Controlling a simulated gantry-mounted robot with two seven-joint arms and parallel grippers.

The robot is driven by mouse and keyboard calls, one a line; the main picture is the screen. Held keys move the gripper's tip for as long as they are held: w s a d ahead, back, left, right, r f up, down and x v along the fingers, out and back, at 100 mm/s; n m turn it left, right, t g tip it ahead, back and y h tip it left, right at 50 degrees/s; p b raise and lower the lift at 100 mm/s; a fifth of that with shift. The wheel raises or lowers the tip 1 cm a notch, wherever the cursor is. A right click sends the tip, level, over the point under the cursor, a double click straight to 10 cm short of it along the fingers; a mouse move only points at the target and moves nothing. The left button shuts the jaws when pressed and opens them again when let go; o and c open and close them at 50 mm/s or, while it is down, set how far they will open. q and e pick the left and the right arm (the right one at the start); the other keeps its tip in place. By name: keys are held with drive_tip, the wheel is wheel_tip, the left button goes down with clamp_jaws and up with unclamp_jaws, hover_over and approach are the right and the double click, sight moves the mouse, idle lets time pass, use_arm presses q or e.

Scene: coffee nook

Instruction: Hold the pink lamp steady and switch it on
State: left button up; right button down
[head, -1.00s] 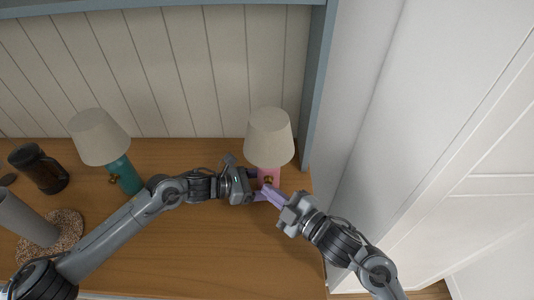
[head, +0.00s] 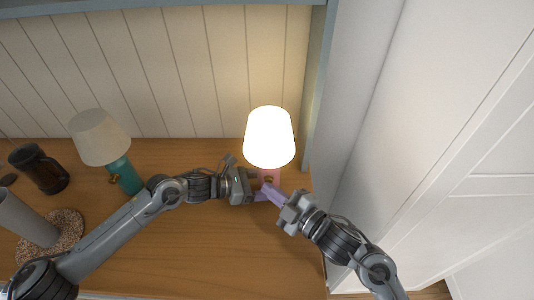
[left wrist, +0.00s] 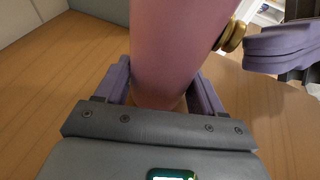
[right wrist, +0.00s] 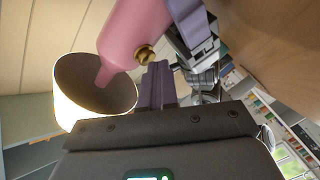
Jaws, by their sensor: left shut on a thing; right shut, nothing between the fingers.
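The pink lamp (head: 269,138) stands upright at the back right of the wooden counter, its shade glowing bright. My left gripper (head: 258,187) is shut on its pink base, which shows between the fingers in the left wrist view (left wrist: 180,50). A brass knob (left wrist: 231,36) sticks out from the base; it also shows in the right wrist view (right wrist: 145,55). My right gripper (head: 272,193) is shut and empty, its fingertips close to the knob. From the head view I cannot tell whether they touch it; the left wrist view shows a small gap.
A teal lamp (head: 122,172), unlit, stands to the left behind my left arm. A dark mug (head: 40,168) and a grey cylinder (head: 25,218) on a speckled round mat (head: 68,232) are at the far left. The front middle of the counter (head: 220,255) is clear.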

drive_tip(key=shift+s+f, duration=0.1)
drive_tip(key=shift+s, duration=3.15)
use_arm(q)
drive_tip(key=o, duration=0.9)
